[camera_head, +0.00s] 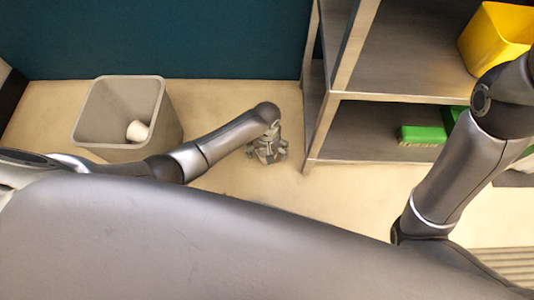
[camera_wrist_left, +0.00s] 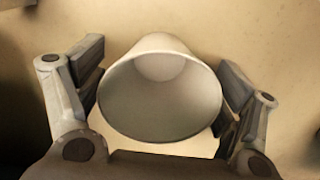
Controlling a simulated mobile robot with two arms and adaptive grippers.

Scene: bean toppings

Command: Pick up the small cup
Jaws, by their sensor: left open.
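A pale cup (camera_wrist_left: 160,100) fills the middle of the left wrist view. Its round mouth faces the camera and its inside looks empty. My left gripper (camera_head: 268,152) is low over the floor, to the left of the shelf unit, in the head view. Its fingers are open, one on each side of the cup. I cannot tell whether they touch it. In the head view this cup is hidden by the gripper or too small to make out. My right arm is at the right of the head view, but its gripper does not show.
A grey bin (camera_head: 105,146) stands on the floor at the left, with a white cup (camera_head: 137,131) inside. A metal shelf unit (camera_head: 390,92) stands close to the right of my left gripper. It holds a yellow container (camera_head: 492,38) and a green brush (camera_head: 422,134).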

